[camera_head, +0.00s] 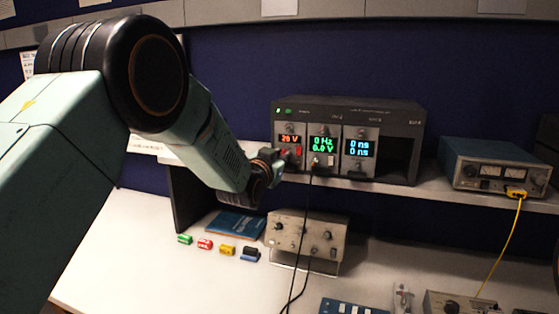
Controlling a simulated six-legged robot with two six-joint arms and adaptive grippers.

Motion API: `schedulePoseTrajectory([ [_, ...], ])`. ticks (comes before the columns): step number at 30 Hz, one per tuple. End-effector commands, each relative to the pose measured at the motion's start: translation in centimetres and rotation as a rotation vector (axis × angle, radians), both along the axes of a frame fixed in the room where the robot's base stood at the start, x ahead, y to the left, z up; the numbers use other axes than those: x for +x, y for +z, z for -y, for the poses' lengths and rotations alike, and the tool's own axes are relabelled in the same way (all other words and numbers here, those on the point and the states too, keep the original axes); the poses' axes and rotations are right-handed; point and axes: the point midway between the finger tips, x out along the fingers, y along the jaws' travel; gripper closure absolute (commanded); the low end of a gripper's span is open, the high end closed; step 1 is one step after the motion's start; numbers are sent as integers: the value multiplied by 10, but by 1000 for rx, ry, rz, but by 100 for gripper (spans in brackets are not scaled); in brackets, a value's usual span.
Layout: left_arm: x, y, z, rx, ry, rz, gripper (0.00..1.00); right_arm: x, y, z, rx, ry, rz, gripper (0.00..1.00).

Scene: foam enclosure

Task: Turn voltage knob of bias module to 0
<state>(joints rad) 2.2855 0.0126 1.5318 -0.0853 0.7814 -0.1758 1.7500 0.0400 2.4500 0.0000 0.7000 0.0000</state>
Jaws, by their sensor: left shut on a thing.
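The bias module (289,129) is the leftmost unit in a dark rack (400,117) on the shelf. Its orange display (289,139) seems to read 29 V. My left arm comes in from the left, and my left gripper (283,158) is at the lower front of this module. It is shut on the voltage knob, which the fingers mostly hide. My right gripper is not in view.
The rack also holds a module with a green display (322,144) and one with a blue display (359,148). A black cable (307,220) hangs in front of a beige box (305,238) on the bench. A blue-grey supply (490,165) with a yellow cable stands right.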

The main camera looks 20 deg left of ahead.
Motion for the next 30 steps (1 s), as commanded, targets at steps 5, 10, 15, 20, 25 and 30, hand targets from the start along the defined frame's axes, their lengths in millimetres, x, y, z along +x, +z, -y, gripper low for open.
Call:
schedulePoseTrajectory([
  [5,0,2,0,-167,-1,1,100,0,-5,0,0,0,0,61],
  [10,1,3,0,-330,-1,-2,100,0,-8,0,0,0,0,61],
  [15,1,4,0,-491,-2,-7,100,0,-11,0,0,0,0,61],
  [20,1,4,0,-643,-3,-11,100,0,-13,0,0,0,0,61],
  [25,1,5,0,-803,-3,-16,100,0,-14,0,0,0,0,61],
  [30,1,6,-1,-945,-5,-19,100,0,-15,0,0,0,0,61],
])
